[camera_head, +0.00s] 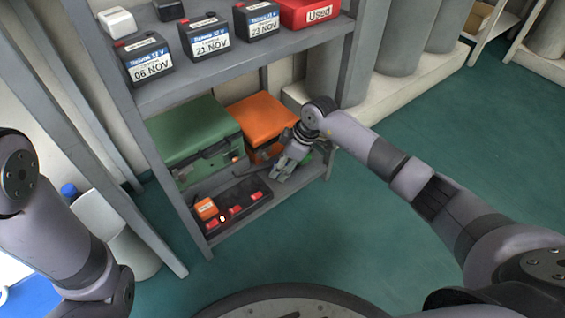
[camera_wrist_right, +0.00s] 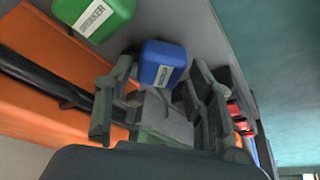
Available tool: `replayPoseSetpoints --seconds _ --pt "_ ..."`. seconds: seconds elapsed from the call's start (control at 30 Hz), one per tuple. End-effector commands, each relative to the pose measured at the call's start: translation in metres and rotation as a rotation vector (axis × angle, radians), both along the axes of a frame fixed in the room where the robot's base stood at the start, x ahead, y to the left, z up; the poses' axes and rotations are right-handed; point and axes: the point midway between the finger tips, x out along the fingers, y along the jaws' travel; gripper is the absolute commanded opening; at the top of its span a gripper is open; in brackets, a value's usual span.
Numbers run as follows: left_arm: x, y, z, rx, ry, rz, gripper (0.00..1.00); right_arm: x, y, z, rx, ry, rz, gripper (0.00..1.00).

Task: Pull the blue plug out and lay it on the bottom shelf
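The blue plug (camera_wrist_right: 162,65), a block with a white label, shows in the right wrist view just beyond and between the fingertips of my right gripper (camera_wrist_right: 160,85). It appears to rest on the grey bottom shelf (camera_head: 285,190), with small gaps to the fingers. In the head view my right gripper (camera_head: 283,165) is low over the right end of that shelf and the blue plug is hidden. A black panel (camera_head: 240,205) with red sockets and an orange plug (camera_head: 206,208) lies on the shelf's left part. My left gripper is out of view.
A green plug (camera_wrist_right: 102,17) lies close to the blue one. A green case (camera_head: 195,140) and an orange case (camera_head: 262,118) stand behind on the shelf. Labelled batteries (camera_head: 205,36) and a red box (camera_head: 310,12) stand on the upper shelf.

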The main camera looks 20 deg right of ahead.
Motion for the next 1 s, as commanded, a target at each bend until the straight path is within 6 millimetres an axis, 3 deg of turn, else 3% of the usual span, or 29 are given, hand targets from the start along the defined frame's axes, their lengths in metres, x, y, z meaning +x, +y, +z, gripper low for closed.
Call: replayPoseSetpoints --seconds 0.13,0.53,1.0 --pt "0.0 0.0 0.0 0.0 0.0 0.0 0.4 0.0 0.0 0.0 0.0 0.0 0.0 0.61" --pt "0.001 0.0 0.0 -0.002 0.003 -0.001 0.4 -0.001 -0.003 0.008 -0.001 -0.002 0.001 0.61" --pt "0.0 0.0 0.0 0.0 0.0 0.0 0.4 -0.018 -0.033 0.091 -0.002 -0.003 0.0 0.61"
